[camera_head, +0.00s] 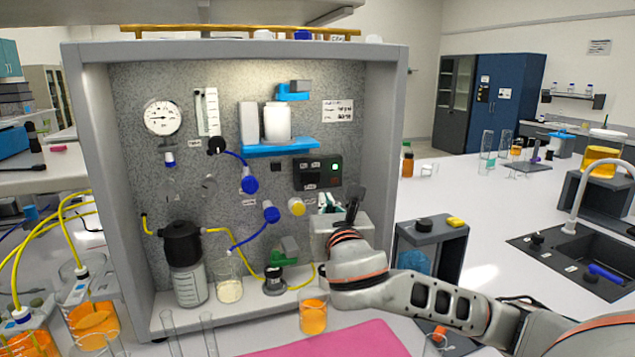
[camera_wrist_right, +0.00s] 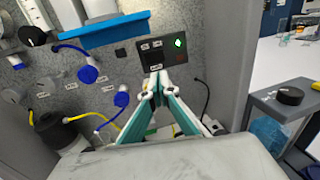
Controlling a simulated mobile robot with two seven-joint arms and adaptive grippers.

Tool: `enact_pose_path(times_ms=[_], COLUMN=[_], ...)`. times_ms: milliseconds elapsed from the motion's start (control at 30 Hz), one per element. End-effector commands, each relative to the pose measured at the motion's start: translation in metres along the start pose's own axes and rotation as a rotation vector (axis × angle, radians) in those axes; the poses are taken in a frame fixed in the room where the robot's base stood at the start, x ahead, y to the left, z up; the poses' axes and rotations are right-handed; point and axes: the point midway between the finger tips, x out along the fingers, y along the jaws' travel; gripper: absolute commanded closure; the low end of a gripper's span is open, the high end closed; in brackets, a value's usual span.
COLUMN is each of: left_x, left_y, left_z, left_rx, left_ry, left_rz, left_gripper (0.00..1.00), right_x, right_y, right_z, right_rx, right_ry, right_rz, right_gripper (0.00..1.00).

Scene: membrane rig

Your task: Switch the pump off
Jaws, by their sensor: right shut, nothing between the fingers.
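A black switch panel (camera_head: 311,174) with small white labels is mounted on the back wall of the rig. A lit green button or lamp (camera_head: 335,167) is at its right side. The panel also shows in the right wrist view (camera_wrist_right: 150,53), with the green light (camera_wrist_right: 179,43) bright. My right gripper (camera_head: 354,206) is shut and empty, in front of the rig, below and right of the panel. In the wrist view its fingertips (camera_wrist_right: 154,88) point at the panel's lower part; I cannot tell whether they touch. Which part is the pump is unclear. My left gripper is not in view.
Blue valve knobs (camera_head: 270,213) and tubing are left of my right gripper. A grey stand (camera_head: 432,245) is right of the rig. The rig's right side wall (camera_head: 385,140) is close to my right arm.

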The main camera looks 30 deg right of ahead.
Motion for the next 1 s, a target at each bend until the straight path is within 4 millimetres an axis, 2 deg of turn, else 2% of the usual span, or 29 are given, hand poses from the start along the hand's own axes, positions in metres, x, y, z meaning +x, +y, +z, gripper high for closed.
enact_pose_path(times_ms=[300, 500, 700, 1000], left_x=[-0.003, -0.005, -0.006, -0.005], left_y=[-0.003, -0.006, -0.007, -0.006], left_z=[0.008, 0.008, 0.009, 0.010], left_rx=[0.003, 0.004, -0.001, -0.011], left_ry=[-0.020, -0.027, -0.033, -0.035], left_rz=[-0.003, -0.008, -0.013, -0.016], left_gripper=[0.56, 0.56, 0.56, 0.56], right_x=[0.064, 0.097, 0.115, 0.119], right_y=[-0.001, -0.001, 0.000, 0.000], right_z=[0.002, 0.002, 0.001, 0.000], right_rx=[0.001, 0.001, 0.002, 0.003], right_ry=[-0.001, -0.001, 0.001, 0.000], right_rz=[-0.004, -0.003, -0.001, 0.000], right_gripper=[1.00, 1.00, 1.00, 1.00])
